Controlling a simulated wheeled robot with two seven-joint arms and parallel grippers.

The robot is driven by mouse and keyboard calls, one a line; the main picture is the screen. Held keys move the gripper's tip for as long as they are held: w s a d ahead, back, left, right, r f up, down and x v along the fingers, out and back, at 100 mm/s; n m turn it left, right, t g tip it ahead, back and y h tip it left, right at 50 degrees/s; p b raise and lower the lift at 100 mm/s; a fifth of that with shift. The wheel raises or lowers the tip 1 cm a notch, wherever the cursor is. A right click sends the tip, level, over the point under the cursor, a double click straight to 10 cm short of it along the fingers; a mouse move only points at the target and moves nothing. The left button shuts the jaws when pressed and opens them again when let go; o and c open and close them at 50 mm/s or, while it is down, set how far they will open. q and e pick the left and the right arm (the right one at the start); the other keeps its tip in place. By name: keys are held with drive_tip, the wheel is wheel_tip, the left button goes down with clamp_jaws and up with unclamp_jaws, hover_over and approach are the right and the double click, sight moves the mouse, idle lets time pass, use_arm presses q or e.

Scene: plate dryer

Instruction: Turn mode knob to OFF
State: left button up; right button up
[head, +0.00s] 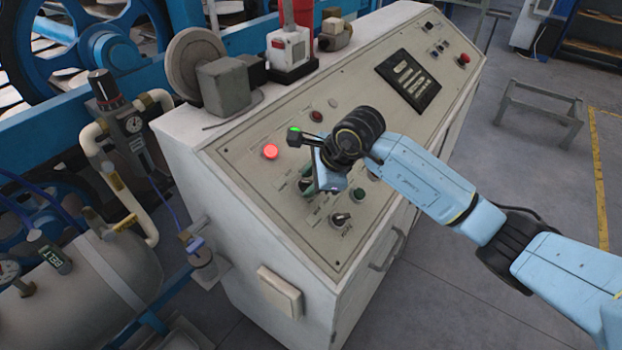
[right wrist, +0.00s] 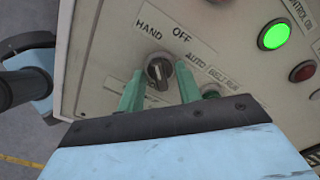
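The mode knob (right wrist: 158,70) is a black rotary selector on the panel in the right wrist view. Labels HAND, OFF and AUTO are around its upper side. Its exact pointing direction is hard to read. My right gripper (right wrist: 158,92) is open, with one green finger on each side of the knob and a gap showing; contact cannot be told. In the head view my right gripper (head: 311,184) is over the lower left part of the panel. A black knob (head: 340,218) shows below it there; I cannot tell whether it is the same one. My left gripper is out of view.
The sloped control panel (head: 235,140) carries a lit red lamp (head: 270,151) and a dark display (head: 408,80). A lit green lamp (right wrist: 275,35) and a red button (right wrist: 303,72) are right of the knob in the wrist view. A tank (head: 110,265) and pipes stand left.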

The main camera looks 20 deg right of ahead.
drive_tip(key=c, duration=0.6)
drive_tip(key=shift+c, duration=0.2)
drive_tip(key=shift+m, duration=0.3)
drive_tip(key=m, duration=0.4)
drive_tip(key=shift+b, duration=0.35)
drive_tip(key=shift+m, duration=2)
drive_tip(key=o, duration=0.6)
drive_tip(key=shift+o, duration=0.2)
drive_tip(key=shift+r, duration=0.1)
